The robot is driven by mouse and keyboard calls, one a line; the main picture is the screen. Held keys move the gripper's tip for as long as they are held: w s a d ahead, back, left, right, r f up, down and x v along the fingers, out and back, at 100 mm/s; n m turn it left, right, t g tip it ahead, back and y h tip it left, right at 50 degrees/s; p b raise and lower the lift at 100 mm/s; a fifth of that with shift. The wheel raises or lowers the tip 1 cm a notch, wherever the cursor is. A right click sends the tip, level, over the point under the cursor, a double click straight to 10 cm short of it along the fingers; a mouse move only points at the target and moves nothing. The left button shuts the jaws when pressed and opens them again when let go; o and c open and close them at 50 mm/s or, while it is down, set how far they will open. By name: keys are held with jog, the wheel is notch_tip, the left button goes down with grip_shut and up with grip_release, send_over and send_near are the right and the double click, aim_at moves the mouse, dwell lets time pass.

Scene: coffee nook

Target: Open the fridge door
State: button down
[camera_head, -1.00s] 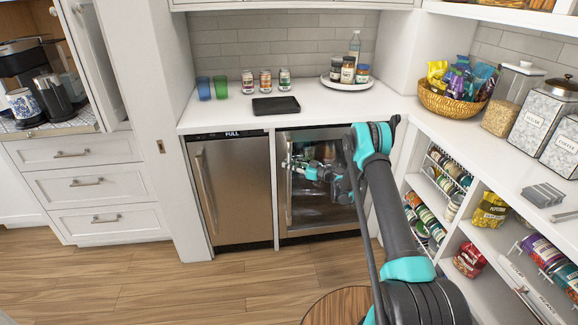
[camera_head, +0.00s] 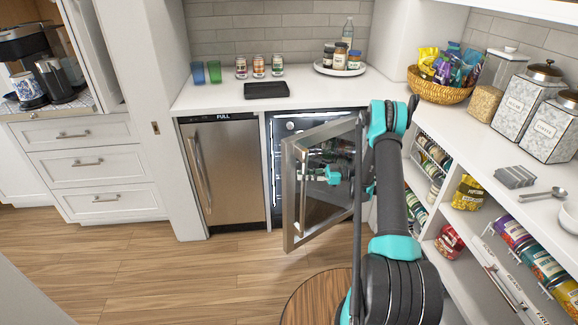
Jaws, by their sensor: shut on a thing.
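The fridge is a low glass-fronted unit under the counter. Its steel-framed door (camera_head: 290,220) stands partly open, with its left edge swung out toward me and its hinge side at the right. The lit interior (camera_head: 290,126) shows through the gap at the upper left. My gripper (camera_head: 305,178) is at the door's vertical handle (camera_head: 304,200), shut on it, in front of the glass. The fingers are small in this view. My arm covers the right part of the door.
A round wooden stool top (camera_head: 315,300) is in front of the door. Open shelves (camera_head: 465,222) with cans and bags line the right. The wood floor (camera_head: 170,270) at left is clear.

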jog(key=s+d, duration=0.5)
jog(key=d, duration=0.1)
jog(key=shift+s+d+g, duration=0.15)
jog(key=shift+s+g, duration=0.15)
jog(key=c, duration=1.3)
grip_release()
jog(key=shift+c, duration=0.2)
jog(key=shift+r, duration=0.15)
